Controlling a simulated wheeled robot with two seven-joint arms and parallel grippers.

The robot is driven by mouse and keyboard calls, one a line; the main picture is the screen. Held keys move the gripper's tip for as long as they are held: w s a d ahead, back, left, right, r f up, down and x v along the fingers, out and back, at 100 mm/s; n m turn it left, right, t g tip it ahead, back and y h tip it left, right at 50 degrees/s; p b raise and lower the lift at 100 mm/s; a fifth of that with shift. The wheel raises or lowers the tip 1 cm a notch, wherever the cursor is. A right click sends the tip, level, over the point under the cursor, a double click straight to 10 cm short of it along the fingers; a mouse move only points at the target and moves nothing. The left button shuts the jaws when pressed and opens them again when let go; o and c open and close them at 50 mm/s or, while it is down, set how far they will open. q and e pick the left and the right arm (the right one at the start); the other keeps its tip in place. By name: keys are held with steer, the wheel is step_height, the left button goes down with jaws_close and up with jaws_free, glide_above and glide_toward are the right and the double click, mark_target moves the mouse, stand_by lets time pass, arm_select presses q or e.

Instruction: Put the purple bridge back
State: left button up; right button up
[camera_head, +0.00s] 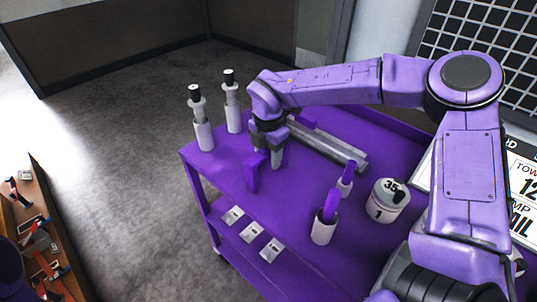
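A purple block, which looks like the bridge (253,174), is at the fingertips of my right gripper (267,160) over the purple cart top (215,172). The gripper points down and appears shut on the block; one grey finger shows at its right, and the other is hidden. I cannot tell whether the block's lower end touches the cart. My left gripper is not in view.
Two white posts (204,135) (233,118) stand at the back left. A grey rail (325,148) with a purple piece (306,118) lies behind my gripper. Two white cups (323,232) (344,187) hold purple pieces beside a round weight (387,205).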

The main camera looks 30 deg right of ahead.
steer(key=shift+o, duration=0.5)
steer(key=shift+r, duration=0.45)
step_height(320, 180, up, 12)
steer(key=shift+f+b, duration=0.25)
steer(key=shift+b, duration=0.3)
